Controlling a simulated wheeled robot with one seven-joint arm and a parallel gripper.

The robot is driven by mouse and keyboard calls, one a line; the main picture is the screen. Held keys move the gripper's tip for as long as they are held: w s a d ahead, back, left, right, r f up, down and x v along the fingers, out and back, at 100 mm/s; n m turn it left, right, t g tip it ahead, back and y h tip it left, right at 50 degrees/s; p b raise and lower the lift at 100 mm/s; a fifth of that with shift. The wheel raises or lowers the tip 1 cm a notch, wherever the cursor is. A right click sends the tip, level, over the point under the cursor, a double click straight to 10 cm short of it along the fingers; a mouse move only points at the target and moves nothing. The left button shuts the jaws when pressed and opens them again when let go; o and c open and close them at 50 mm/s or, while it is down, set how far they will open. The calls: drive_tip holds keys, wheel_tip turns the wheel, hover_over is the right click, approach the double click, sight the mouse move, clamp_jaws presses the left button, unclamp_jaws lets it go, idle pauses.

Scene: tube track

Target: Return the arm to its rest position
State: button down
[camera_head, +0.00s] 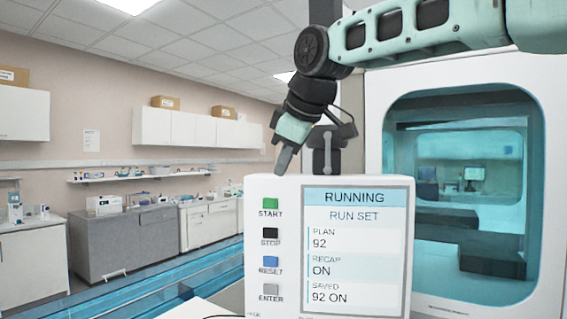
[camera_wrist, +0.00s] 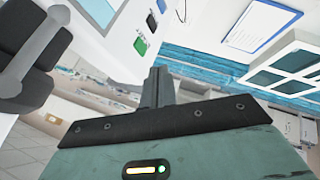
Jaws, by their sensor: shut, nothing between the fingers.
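My arm reaches in from the upper right of the head view and bends down at its wrist. My gripper (camera_head: 286,158) points downward with its fingers shut and nothing between them. Its tips are just above the top left edge of the white control panel (camera_head: 257,188), a little above the green START button (camera_head: 270,203). In the wrist view the closed fingers (camera_wrist: 158,82) show at the centre, apart from the green button (camera_wrist: 140,46). The panel screen (camera_head: 357,245) reads RUNNING, RUN SET, PLAN 92, RECAP ON, SAVED 92 ON.
A large white machine with a teal window (camera_head: 460,190) stands right behind the panel. A dark post (camera_head: 325,150) rises behind the gripper. Blue track (camera_head: 200,270) runs along the floor at left. Benches (camera_head: 125,240) and wall cabinets (camera_head: 190,128) are farther back. Open room lies left of the panel.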

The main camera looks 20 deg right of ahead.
drive_tip(key=s+a+f+g+b, duration=0.1)
drive_tip(key=s+a+f+b, duration=0.2)
drive_tip(key=f, duration=0.6)
drive_tip(key=s+a+f+m+g+b, duration=0.1)
drive_tip(key=s+a+f+g, duration=0.15)
drive_tip(key=s+f, duration=0.45)
drive_tip(key=s+a+f+g+b, duration=0.1)
drive_tip(key=s+a+f+b, duration=0.2)
drive_tip(key=f, duration=0.7)
drive_tip(key=s+f+m+g+b, duration=0.2)
drive_tip(key=s+f+g, duration=0.1)
drive_tip(key=s+f, duration=1.3)
drive_tip(key=shift+s+d+f+h, duration=0.15)
drive_tip(key=shift+d+f+h, duration=0.25)
drive_tip(key=shift+f, duration=0.4)
